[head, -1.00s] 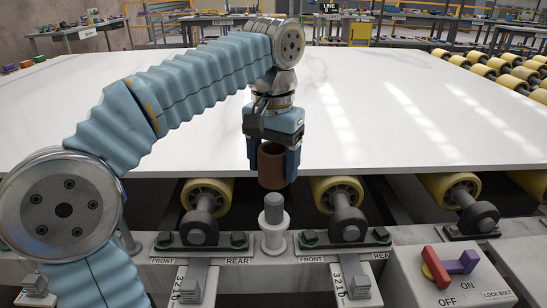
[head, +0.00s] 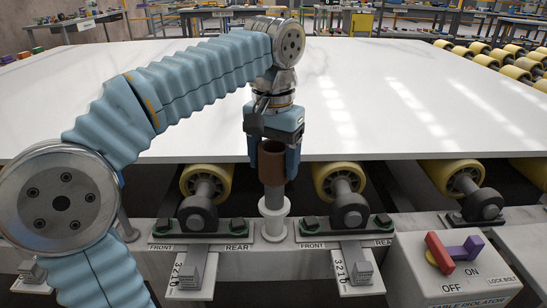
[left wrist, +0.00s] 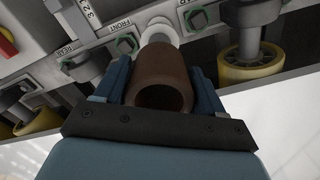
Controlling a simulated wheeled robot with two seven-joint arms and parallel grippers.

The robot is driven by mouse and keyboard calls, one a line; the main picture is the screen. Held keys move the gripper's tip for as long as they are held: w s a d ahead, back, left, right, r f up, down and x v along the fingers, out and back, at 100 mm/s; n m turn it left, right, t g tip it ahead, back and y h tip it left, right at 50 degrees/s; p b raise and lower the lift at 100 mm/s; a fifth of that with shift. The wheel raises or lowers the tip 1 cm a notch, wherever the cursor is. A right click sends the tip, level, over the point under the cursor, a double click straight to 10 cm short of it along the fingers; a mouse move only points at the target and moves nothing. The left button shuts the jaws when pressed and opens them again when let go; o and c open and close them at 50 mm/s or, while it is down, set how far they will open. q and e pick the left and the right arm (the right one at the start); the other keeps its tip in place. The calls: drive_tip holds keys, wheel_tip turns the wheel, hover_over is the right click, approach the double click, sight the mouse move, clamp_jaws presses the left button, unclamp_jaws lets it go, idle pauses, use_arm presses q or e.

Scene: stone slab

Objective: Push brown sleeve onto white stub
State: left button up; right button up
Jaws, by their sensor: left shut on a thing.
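The brown sleeve (head: 272,163) is a hollow tube held upright between the fingers of my left gripper (head: 273,158), which is shut on it. The white stub (head: 274,206) stands on the front rail directly below, with a grey pin rising from its pale collar. The sleeve's lower end hides the pin's top; I cannot tell whether it is around the pin or just in front of it. In the left wrist view the sleeve (left wrist: 160,78) shows its open, dark end, and the stub (left wrist: 158,30) shows at its far end. My right gripper is not in view.
Yellow rollers (head: 208,180) with dark end caps flank the stub along the rail. The white slab (head: 400,100) lies behind. A control box (head: 455,265) with a red and purple handle stands at the front right.

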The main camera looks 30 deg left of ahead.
sight(274, 188)
use_arm(q)
drive_tip(key=shift+r+p, duration=0.1)
drive_tip(key=shift+p, duration=0.45)
idle(0.9)
drive_tip(key=shift+f+b, duration=2.5)
drive_tip(key=shift+f, duration=1.1)
drive_tip(key=o, duration=1.2)
wheel_tip(274, 188, up, 14)
drive_tip(key=p, duration=0.4)
drive_tip(key=shift+f, duration=0.1)
